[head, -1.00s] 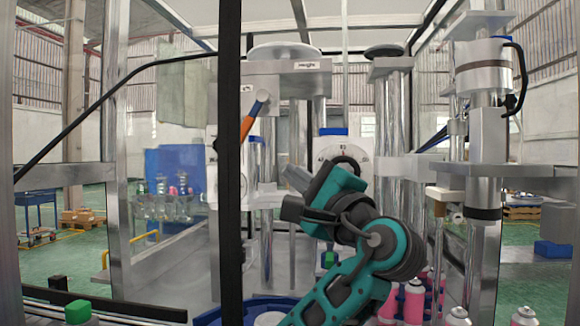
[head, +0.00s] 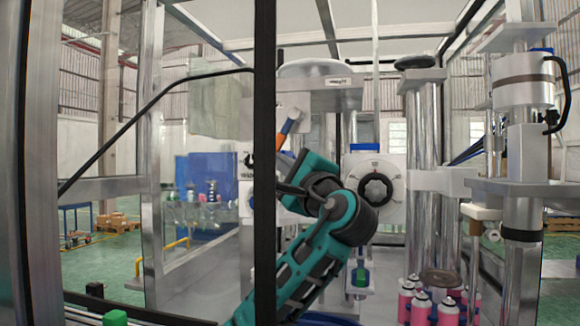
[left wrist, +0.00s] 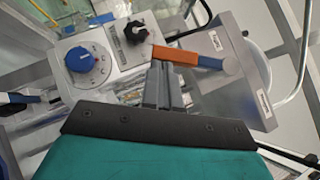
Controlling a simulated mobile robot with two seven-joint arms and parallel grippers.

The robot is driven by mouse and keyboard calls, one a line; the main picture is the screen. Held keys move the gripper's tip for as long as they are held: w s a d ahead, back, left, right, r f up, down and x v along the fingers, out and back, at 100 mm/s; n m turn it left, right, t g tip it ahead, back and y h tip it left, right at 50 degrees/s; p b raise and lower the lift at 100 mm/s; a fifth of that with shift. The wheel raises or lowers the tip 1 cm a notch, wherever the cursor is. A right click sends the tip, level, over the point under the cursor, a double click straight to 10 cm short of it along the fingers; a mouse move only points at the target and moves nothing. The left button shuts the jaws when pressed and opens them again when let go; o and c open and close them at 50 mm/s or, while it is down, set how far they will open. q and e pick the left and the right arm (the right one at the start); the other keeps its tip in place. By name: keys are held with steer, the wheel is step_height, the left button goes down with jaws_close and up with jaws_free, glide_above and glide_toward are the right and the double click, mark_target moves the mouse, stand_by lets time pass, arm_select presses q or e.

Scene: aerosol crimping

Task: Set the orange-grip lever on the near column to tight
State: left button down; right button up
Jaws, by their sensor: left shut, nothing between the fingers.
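The lever's orange grip (head: 286,128) shows in the head view just right of a dark upright post, tilted with its top to the right. In the left wrist view the orange grip (left wrist: 175,56) lies nearly level, with a blue section to its right. My left gripper (left wrist: 163,72) is shut and empty, its fingertips right at the lower edge of the grip; I cannot tell whether they touch. In the head view my left gripper (head: 290,165) is below the grip, partly behind the post. The lever's tight mark is not readable. My right gripper is not in view.
The dark post (head: 264,200) stands in front of my left arm. A white dial panel (head: 392,215) is right of the gripper. In the wrist view a blue knob (left wrist: 80,60) and a black knob (left wrist: 135,33) sit near the lever. Pink cans (head: 420,308) stand at lower right.

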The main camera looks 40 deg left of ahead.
arm_select(q)
steer(key=shift+s+a+m, duration=0.1)
steer(key=shift+m, duration=0.2)
steer(key=shift+s+a+r+m+t+y, duration=0.2)
steer(key=shift+s+a+m+t, duration=0.1)
steer(key=shift+a+m+t, duration=0.4)
steer(key=shift+s+a+r+m+t+y, duration=0.1)
steer(key=shift+s+a+m+t+y, duration=0.2)
steer(key=shift+m+t, duration=0.6)
steer(key=s+a+r+m+t+h+p, duration=0.1)
steer(key=a+r+m+t+h, duration=0.3)
steer(key=m+t, duration=0.7)
steer(key=shift+s+a+r+m+h, duration=0.25)
steer(key=shift+s+r+m+h, duration=0.4)
steer(key=shift+m+h, duration=1)
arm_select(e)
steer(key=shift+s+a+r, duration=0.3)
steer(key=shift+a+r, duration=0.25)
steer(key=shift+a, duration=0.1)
arm_select(q)
steer(key=shift+s+a+r+m+y, duration=0.1)
steer(key=shift+m+y, duration=0.25)
steer(key=shift+y, duration=0.1)
